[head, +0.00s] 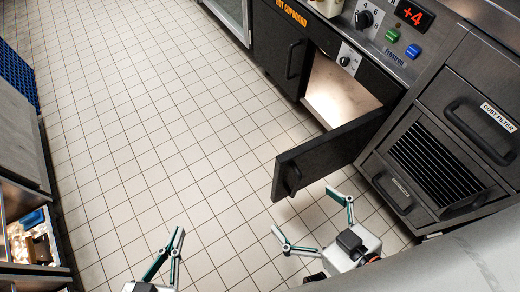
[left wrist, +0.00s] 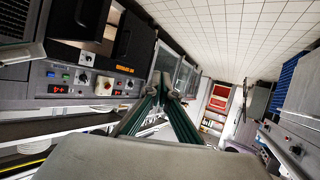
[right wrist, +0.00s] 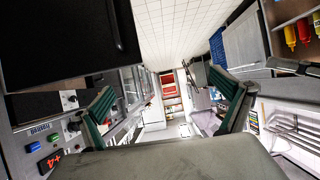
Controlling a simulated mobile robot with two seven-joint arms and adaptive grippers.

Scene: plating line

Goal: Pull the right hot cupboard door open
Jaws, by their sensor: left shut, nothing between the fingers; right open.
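The right hot cupboard door (head: 325,158) stands swung well out from the dark cupboard, and the lit interior (head: 335,90) shows behind it. Its dark handle (head: 291,180) is on the outer face near the free edge. My right gripper (head: 310,213) is open and empty, below the door and apart from the handle in the head view. In the right wrist view the door (right wrist: 50,45) is a large dark panel at upper left, outside the spread fingers. My left gripper (head: 179,231) is shut and empty over the floor, left of the door.
The left cupboard door (head: 275,45) is closed, under the control panel with its knob (head: 364,19). A steel unit with a black grille (head: 436,160) stands right of the opening. The tiled floor (head: 150,110) is clear. An open drawer (head: 30,240) with items is at left.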

